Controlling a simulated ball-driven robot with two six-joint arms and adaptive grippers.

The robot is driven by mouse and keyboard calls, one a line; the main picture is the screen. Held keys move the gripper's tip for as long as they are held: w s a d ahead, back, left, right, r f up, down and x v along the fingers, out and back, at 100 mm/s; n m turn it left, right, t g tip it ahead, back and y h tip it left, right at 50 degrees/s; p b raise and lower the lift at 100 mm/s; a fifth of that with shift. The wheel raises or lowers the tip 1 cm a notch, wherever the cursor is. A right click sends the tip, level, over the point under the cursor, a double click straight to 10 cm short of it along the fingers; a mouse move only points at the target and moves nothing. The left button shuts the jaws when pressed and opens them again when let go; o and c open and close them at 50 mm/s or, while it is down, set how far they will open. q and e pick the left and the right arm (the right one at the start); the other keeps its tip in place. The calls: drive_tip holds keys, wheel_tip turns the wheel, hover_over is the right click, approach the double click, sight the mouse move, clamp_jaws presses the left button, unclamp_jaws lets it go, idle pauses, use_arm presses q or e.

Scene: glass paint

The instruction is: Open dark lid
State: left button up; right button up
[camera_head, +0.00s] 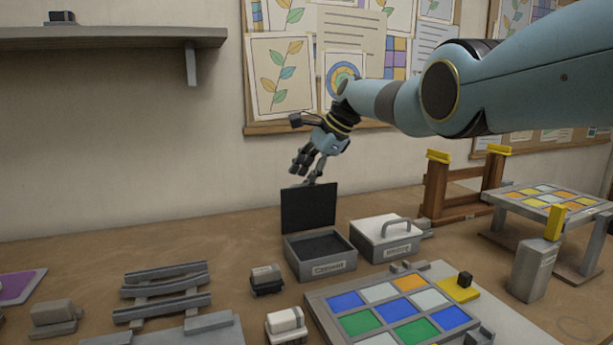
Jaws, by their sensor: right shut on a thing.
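The dark lid (308,208) stands upright at the back edge of a grey box (320,268), so the box is open and its dark inside shows. My right gripper (312,181) reaches in from the upper right and is at the lid's top edge, shut on it. The exact contact of the fingertips is small and partly hidden. My left gripper is not in view.
A closed box with a pale lid and handle (397,228) stands close to the right of the open box. In front lies a tray of coloured glass tiles (352,301). Small blocks (266,279) and a slatted rack (165,292) lie left. Bare table shows behind the rack.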

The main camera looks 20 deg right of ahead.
drive_tip(key=shift+s+a+f, duration=0.1)
drive_tip(key=shift+s+f, duration=0.25)
drive_tip(key=shift+f, duration=0.25)
drive_tip(key=shift+d+r, duration=0.25)
drive_tip(key=shift+r, duration=0.2)
drive_tip(key=v, duration=1.2)
drive_tip(key=shift+w+a+r, duration=0.15)
drive_tip(key=shift+r, duration=0.05)
